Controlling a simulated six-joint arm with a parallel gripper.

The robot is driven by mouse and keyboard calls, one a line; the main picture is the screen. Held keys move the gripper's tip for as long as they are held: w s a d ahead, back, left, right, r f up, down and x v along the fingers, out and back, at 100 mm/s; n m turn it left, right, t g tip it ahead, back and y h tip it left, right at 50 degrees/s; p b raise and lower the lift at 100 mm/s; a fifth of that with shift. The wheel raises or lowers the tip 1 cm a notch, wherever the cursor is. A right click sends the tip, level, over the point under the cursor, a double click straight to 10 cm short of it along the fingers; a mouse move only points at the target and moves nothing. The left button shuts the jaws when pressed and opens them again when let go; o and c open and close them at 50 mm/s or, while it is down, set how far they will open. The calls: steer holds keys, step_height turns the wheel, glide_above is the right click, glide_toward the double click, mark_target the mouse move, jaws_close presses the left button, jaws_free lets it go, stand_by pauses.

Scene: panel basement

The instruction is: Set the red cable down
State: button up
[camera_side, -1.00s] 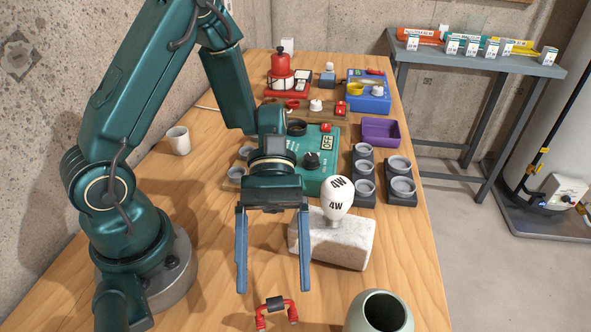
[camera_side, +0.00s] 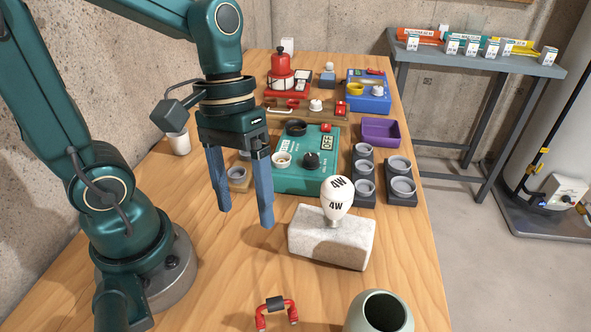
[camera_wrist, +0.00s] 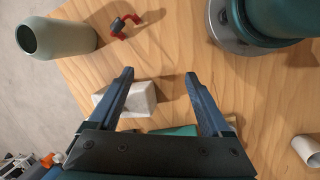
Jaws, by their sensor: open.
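The red cable (camera_side: 276,311) is a short arched piece with red ends and a dark grey middle block. It rests on the wooden table at the front, left of the green vase, and it also shows near the top of the wrist view (camera_wrist: 124,26). My gripper (camera_side: 246,218) is open and empty. It is above the table, behind the cable and apart from it, left of the stone block. In the wrist view my two blue fingers (camera_wrist: 160,75) are spread with nothing between them.
A pale stone block (camera_side: 318,240) carries a white bulb (camera_side: 337,198) marked 4W. A green vase (camera_side: 379,312) stands at the front right. A teal device (camera_side: 308,175), grey cup holders (camera_side: 400,188) and a purple tray (camera_side: 381,131) are behind. A white cup (camera_side: 178,142) stands left.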

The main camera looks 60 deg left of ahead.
steer(key=shift+w+a+r+m+t+y, duration=0.2)
steer(key=shift+a+r+m+t+y, duration=0.4)
steer(key=shift+t, duration=0.5)
steer(key=shift+w+a+r+m+t+y, duration=0.15)
steer(key=shift+a+r+m+t+y, duration=0.25)
steer(key=shift+r+m+t, duration=0.55)
steer(key=shift+w+a+r+m+t+y, duration=0.2)
steer(key=shift+a+r+m+t+y, duration=0.3)
steer(key=shift+t, duration=0.75)
steer(key=shift+a, duration=0.1)
